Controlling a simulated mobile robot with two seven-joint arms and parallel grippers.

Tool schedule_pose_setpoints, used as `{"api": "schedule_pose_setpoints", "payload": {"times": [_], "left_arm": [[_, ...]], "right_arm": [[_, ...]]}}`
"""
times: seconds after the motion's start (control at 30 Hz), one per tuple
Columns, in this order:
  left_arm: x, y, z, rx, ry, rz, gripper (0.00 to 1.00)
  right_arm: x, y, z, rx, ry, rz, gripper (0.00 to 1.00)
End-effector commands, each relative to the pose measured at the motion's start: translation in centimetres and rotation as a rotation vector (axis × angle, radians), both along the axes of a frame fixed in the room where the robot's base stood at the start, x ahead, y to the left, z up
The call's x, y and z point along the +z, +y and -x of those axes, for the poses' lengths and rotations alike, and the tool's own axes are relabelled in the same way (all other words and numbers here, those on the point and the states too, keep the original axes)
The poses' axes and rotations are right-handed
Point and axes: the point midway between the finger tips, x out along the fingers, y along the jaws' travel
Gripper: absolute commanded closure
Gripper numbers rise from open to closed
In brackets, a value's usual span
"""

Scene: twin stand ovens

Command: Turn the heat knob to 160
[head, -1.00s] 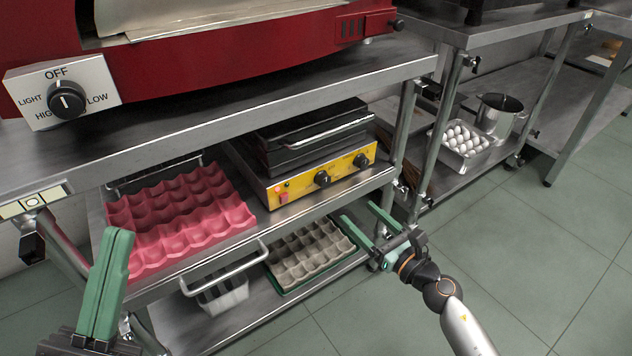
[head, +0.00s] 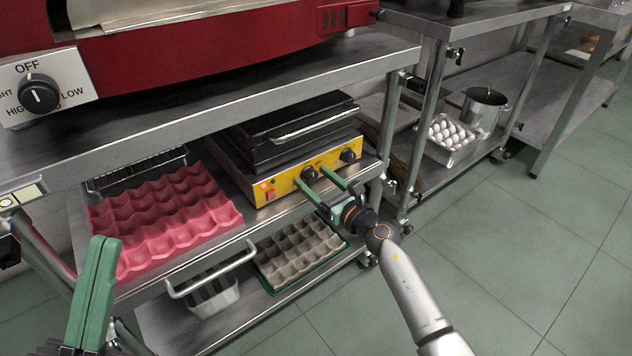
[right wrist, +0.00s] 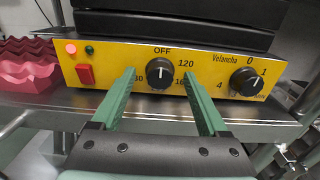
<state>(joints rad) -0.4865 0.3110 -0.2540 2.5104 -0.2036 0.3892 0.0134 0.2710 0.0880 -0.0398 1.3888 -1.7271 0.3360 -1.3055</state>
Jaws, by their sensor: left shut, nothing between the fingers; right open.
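The yellow-fronted grill (head: 290,165) stands on the middle shelf. Its heat knob (right wrist: 160,74) is black and round, with OFF above it, 120 at its upper right and a partly hidden 16– mark at its lower right. The white pointer line stands about upright, toward OFF. My right gripper (head: 322,176) is open in front of the panel; in the right wrist view its green fingers (right wrist: 160,85) lie one on each side of the heat knob, and I cannot tell whether they touch it. My left gripper (head: 105,242) is shut and empty at the lower left.
A second knob (right wrist: 246,81), marked from 0, sits right of the heat knob, and a red switch (right wrist: 85,74) sits left. Pink egg trays (head: 165,220) lie left of the grill. The upper shelf's edge (head: 230,105) overhangs the grill.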

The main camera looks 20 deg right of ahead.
Motion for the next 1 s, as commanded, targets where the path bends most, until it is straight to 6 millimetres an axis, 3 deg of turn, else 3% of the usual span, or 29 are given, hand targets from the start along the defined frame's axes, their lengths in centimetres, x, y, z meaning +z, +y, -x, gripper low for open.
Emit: {"api": "schedule_pose_setpoints", "payload": {"times": [0.27,0.9,1.0], "left_arm": [[-0.04,-0.04,-0.02,0.001,0.002,-0.001,1.00],[-0.03,-0.03,-0.03,0.001,0.003,0.004,1.00],[-0.02,-0.03,-0.02,0.001,0.004,0.005,1.00]], "right_arm": [[0.04,0.04,-0.07,0.000,0.000,-0.001,0.25],[0.02,0.02,-0.03,0.000,0.000,-0.001,0.97],[0.02,0.02,-0.03,0.001,0.000,-0.001,1.00]]}}
